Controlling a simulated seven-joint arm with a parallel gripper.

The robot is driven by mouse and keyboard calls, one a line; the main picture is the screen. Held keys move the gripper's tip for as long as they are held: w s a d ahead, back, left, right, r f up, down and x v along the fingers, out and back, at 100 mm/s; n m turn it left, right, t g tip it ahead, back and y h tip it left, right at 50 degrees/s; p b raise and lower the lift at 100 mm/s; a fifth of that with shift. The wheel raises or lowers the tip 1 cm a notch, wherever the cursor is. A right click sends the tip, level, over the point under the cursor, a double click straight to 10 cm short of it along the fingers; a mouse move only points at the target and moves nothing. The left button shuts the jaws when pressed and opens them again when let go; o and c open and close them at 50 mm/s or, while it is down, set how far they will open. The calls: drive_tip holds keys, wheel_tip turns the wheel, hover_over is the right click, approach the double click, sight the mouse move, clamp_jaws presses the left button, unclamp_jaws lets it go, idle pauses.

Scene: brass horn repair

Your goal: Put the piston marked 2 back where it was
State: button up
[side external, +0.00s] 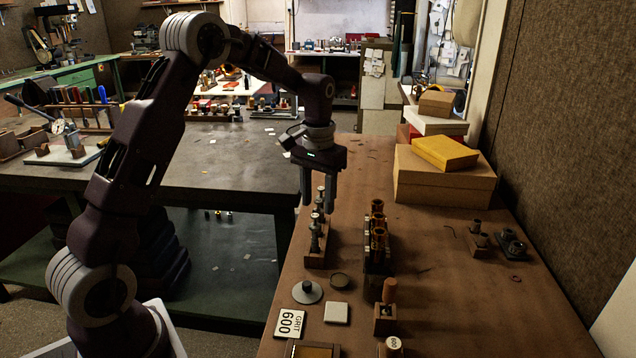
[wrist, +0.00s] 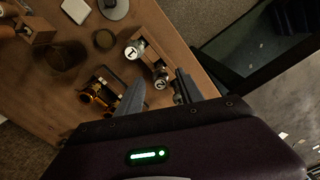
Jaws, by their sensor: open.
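A wooden rack (side external: 316,257) holds upright metal pistons in a row; it also shows in the wrist view (wrist: 172,36). In the wrist view, the piston nearest the rack's outer end (wrist: 134,50) has a 1 on its top. The piston behind it (wrist: 160,75) has a mark too small to read. A third piston is partly hidden by a finger. The brass valve casings (side external: 378,238) stand in a dark holder to the right of the rack; they show in the wrist view (wrist: 98,95). My gripper (side external: 318,203) is open, pointing down above the far end of the rack.
Boxes (side external: 445,180) stand at the back right.

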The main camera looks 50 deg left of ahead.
wheel_tip(320, 180, up, 10)
drive_tip(key=s+d+r+t, duration=0.1)
drive_tip(key=s+d+r, duration=0.4)
drive_tip(key=s+r, duration=0.1)
drive_tip(key=s+d+r+m+t, duration=0.2)
drive_tip(key=s+d, duration=0.3)
drive_tip(key=s, duration=0.5)
drive_tip(key=s+d+f+t, duration=0.1)
drive_tip(key=s+d+f, duration=0.1)
drive_tip(key=s, duration=0.4)
drive_tip(key=s+d+f+m+t, duration=0.1)
drive_tip(key=s+f, duration=0.3)
drive_tip(key=s, duration=0.2)
drive_tip(key=shift+s+d+m+t, duration=0.3)
drive_tip(key=shift+s+d, duration=0.05)
drive_tip(key=shift+d, duration=0.05)
